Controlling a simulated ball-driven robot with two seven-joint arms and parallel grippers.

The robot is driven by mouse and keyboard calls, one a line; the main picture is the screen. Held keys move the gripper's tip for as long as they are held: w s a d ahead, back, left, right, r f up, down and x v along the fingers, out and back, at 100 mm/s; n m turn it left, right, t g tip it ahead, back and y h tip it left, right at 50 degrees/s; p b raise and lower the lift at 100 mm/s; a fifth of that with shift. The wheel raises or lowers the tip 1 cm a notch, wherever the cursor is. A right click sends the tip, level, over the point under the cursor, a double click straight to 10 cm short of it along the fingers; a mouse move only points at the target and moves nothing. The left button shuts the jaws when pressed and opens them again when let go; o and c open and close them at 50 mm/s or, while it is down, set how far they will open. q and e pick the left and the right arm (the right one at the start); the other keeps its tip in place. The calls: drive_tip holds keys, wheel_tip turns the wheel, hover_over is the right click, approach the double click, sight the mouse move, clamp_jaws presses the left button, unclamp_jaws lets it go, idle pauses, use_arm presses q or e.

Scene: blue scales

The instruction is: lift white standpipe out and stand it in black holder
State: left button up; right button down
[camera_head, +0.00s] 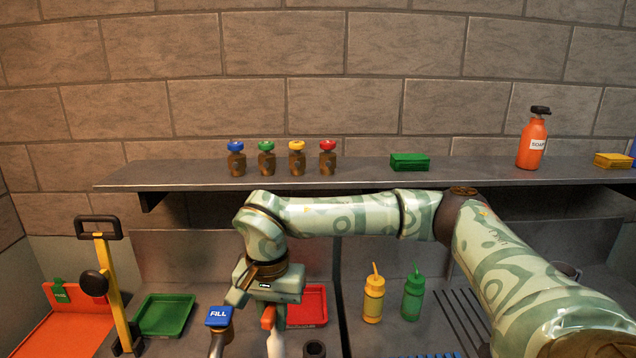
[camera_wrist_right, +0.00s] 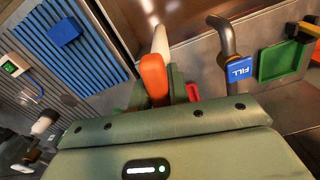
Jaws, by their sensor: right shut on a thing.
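The white standpipe (camera_head: 275,344) has an orange top (camera_head: 268,317) and hangs below my right gripper (camera_head: 266,311) at the bottom of the head view. In the right wrist view the orange top (camera_wrist_right: 154,76) sits between the fingers of my right gripper (camera_wrist_right: 158,88), which is shut on it. The white pipe (camera_wrist_right: 160,42) points away from the gripper there. Its lower end is cut off in the head view. A small dark round piece (camera_head: 314,348), perhaps the black holder, shows just right of the pipe at the bottom edge. My left gripper is not in view.
A tap with a blue FILL block (camera_head: 218,316) stands close left of the pipe. A red tray (camera_head: 307,306) lies behind, a green tray (camera_head: 164,315) further left. Yellow (camera_head: 373,299) and green (camera_head: 412,297) bottles stand right. A shelf (camera_head: 364,175) runs above my arm.

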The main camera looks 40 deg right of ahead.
drive_tip(key=w+d+r+m+p, duration=0.3)
drive_tip(key=d+r+m+p, duration=0.4)
drive_tip(key=r+p, duration=0.4)
drive_tip(key=w+d+r+m+p, duration=0.3)
drive_tip(key=d+r+m+p, duration=0.4)
drive_tip(key=r+p, duration=0.5)
drive_tip(key=shift+d+m+p, duration=0.35)
drive_tip(key=shift+d+m, duration=0.05)
drive_tip(key=shift+m, duration=0.5)
wheel_tip(320, 180, down, 22)
drive_tip(key=b, duration=1)
drive_tip(key=shift+f, duration=0.35)
